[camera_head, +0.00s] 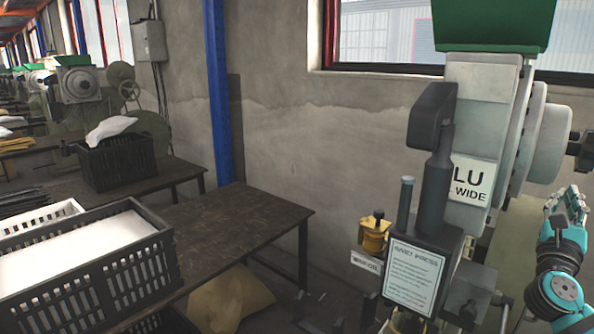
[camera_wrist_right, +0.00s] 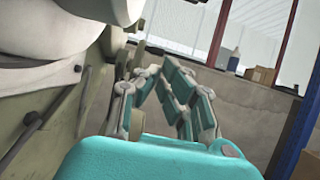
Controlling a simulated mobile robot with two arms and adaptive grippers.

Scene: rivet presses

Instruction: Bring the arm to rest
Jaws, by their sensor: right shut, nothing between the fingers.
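My right gripper (camera_head: 568,200) is at the right edge of the head view, beside the rivet press (camera_head: 482,130). Its teal and grey fingers point up and away from me. In the right wrist view the right gripper (camera_wrist_right: 163,73) has its fingers drawn together, shut with nothing held. The press body (camera_wrist_right: 55,95) stands close along the left of that view. My left gripper is not in view.
A dark table (camera_head: 245,220) stands left of the press, with a black crate (camera_head: 150,265) of white material at its near end. A yellow oil cup (camera_head: 375,235) and a placard (camera_head: 413,277) are on the press front. A blue post (camera_head: 217,90) stands against the concrete wall.

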